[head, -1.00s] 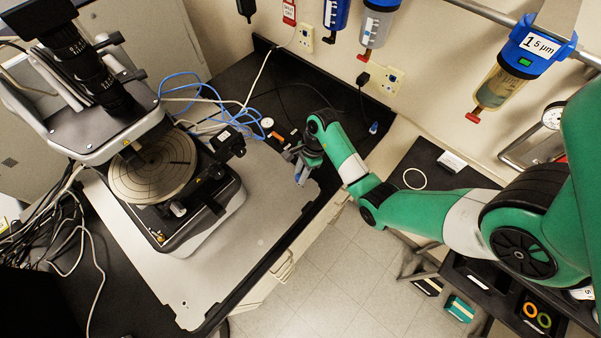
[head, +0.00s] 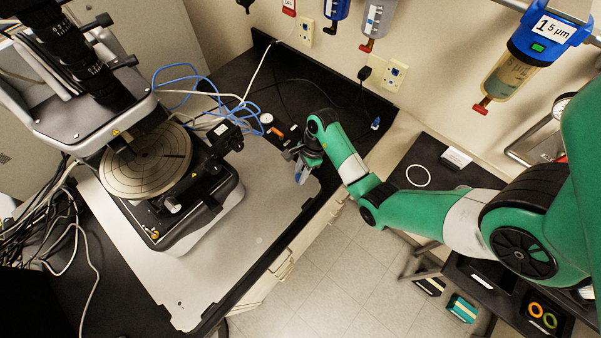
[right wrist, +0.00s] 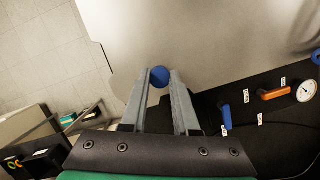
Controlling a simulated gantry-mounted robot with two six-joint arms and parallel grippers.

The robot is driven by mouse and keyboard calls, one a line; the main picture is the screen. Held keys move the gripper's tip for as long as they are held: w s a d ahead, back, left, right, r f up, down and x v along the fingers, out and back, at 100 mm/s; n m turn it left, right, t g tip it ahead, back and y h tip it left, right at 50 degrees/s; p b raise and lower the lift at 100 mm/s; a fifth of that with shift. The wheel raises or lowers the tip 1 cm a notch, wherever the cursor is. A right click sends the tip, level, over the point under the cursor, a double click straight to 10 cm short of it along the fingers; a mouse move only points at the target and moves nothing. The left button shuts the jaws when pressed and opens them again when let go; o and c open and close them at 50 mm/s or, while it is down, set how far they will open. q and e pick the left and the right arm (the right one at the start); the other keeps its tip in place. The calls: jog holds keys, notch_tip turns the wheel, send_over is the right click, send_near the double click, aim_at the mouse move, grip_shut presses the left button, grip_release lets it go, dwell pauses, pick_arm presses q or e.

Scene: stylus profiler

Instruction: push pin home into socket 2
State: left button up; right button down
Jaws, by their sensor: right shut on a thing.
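My right gripper (head: 300,172) is over the right edge of the grey plate in the head view. In the right wrist view its two grey fingers (right wrist: 160,84) are closed around a round blue thing (right wrist: 159,76) at their tips. This may be the head of the pin; any shaft below it is hidden. I cannot make out socket 2 or its number in either view, nor whether the blue thing touches the surface below. My left gripper is not in view.
The grey plate (head: 255,215) lies on a black bench, with a microscope-like instrument and round stage (head: 146,160) at left. Near the gripper are a gauge (right wrist: 306,91), an orange lever (right wrist: 275,94) and a blue lever (right wrist: 225,116). Blue cables (head: 205,88) lie behind.

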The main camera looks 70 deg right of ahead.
jog(key=shift+f, duration=0.3)
dwell(0.4)
jog(key=c, duration=0.6)
grip_release()
jog(key=shift+c, duration=0.3)
jog(key=shift+r, duration=0.1)
notch_tip(320, 180, up, 7)
jog(key=p, duration=0.7)
